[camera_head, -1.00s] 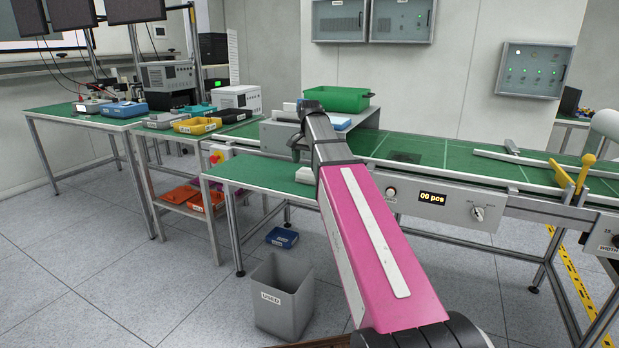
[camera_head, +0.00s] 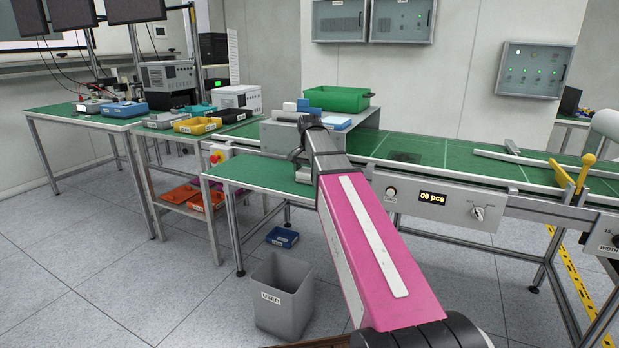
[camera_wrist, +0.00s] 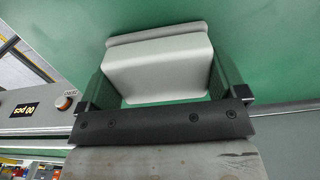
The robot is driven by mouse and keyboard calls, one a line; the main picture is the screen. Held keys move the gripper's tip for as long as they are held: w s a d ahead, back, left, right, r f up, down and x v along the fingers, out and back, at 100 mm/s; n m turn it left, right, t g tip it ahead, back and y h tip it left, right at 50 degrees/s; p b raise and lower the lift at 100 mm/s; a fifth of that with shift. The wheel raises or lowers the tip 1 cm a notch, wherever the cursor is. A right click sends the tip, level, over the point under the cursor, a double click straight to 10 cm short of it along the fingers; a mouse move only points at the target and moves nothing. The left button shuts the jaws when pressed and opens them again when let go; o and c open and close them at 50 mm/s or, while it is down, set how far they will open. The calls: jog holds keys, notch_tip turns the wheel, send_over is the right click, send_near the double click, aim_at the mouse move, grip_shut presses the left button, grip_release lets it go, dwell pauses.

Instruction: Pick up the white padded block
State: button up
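The white padded block (camera_wrist: 155,68) lies on a green surface in the wrist view, with a grey strip along its far side. My gripper (camera_wrist: 165,78) is around the block, its dark fingers spread to its left and right. The fingers look open, with the block between them; I cannot tell whether either one touches it. In the head view my gripper (camera_head: 299,157) is low over the green lower bench and mostly hidden by my pink arm. A pale piece, seemingly the block (camera_head: 303,175), shows in part just left of the arm.
A grey raised stand (camera_head: 278,135) with a green crate (camera_head: 337,98) and small blue and white blocks is behind my gripper. The conveyor front with its counter (camera_head: 432,198) is to the right. The lower bench (camera_head: 258,174) is clear to the left.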

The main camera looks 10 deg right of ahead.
aim_at(310, 172)
dwell(0.3)
jog(key=shift+r, duration=0.55)
jog(key=r, duration=0.1)
jog(key=s+r, duration=0.1)
jog(key=r, duration=0.1)
jog(key=shift+s+r, duration=0.1)
jog(key=shift+r, duration=0.2)
jog(key=s+r, duration=0.6)
jog(key=s, duration=0.4)
jog(key=shift+s+d+r, duration=0.15)
jog(key=shift+s+d, duration=0.05)
jog(key=shift+s, duration=0.05)
jog(key=shift+o, duration=0.6)
jog(key=shift+w, duration=0.1)
